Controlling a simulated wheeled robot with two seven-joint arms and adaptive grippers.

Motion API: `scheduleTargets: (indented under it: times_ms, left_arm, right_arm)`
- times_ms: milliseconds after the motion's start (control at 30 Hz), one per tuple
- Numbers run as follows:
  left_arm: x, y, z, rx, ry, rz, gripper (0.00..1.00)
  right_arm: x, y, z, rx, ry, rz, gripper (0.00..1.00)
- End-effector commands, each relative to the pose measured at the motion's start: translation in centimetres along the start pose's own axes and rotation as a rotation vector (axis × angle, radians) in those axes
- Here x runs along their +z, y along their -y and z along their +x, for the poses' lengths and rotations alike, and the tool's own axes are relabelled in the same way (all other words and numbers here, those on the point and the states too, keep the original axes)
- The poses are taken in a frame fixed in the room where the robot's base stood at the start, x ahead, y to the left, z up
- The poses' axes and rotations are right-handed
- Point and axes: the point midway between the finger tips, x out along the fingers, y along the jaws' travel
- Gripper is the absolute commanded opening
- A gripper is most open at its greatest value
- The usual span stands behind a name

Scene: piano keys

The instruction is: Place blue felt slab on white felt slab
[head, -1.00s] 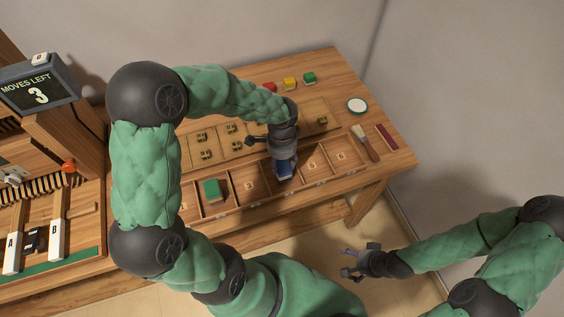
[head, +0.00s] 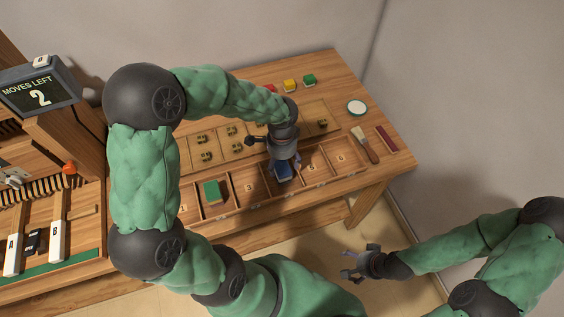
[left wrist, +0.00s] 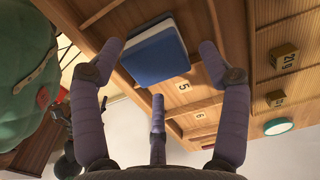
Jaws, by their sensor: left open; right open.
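The blue felt slab (head: 282,174) lies in the tray compartment between those marked 3 and 5. In the left wrist view the blue slab (left wrist: 158,60) lies flat on a white slab (left wrist: 147,31), whose pale edge shows along one side; the rest of the white slab is hidden. My left gripper (head: 286,164) is just above the slabs. In the left wrist view its three fingers (left wrist: 160,68) are spread apart around the slabs, open and empty. My right gripper (head: 352,264) is open and empty, off the table's front side.
A green slab (head: 211,191) lies in another compartment of the tray (head: 247,189). Red, yellow and green blocks (head: 309,79) stand at the back. A round white dish (head: 357,107) and a brush (head: 366,146) lie at right. A screen (head: 40,96) reads MOVES LEFT 2.

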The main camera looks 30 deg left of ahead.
Motion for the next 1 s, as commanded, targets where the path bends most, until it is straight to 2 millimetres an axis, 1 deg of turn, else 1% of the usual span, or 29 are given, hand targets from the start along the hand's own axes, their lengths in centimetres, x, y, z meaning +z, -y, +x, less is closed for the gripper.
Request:
scheduleTargets:
  times_ms: [33, 300, 500, 700, 1000]
  left_arm:
    - [-0.1, 0.1, -1.1, -0.003, -0.003, 0.0, 0.76]
    - [-0.1, 0.0, -6.7, -0.002, -0.004, 0.0, 0.76]
    - [-0.1, 0.0, -9.7, -0.001, -0.003, 0.0, 0.76]
    - [0.0, 0.0, -11.0, 0.0, -0.001, 0.001, 0.76]
    - [0.0, 0.0, -11.1, 0.0, -0.001, 0.001, 0.76]
  right_arm:
    - [0.0, 0.2, -0.5, 0.0, 0.0, 0.0, 0.81]
    - [0.1, 0.7, -2.1, 0.0, 0.0, 0.0, 0.81]
    - [0.1, 1.0, -2.8, 0.0, 0.0, 0.0, 0.81]
    - [0.1, 1.1, -3.1, 0.0, 0.0, 0.0, 0.81]
    - [0.1, 1.1, -3.1, 0.0, 0.0, 0.0, 0.81]
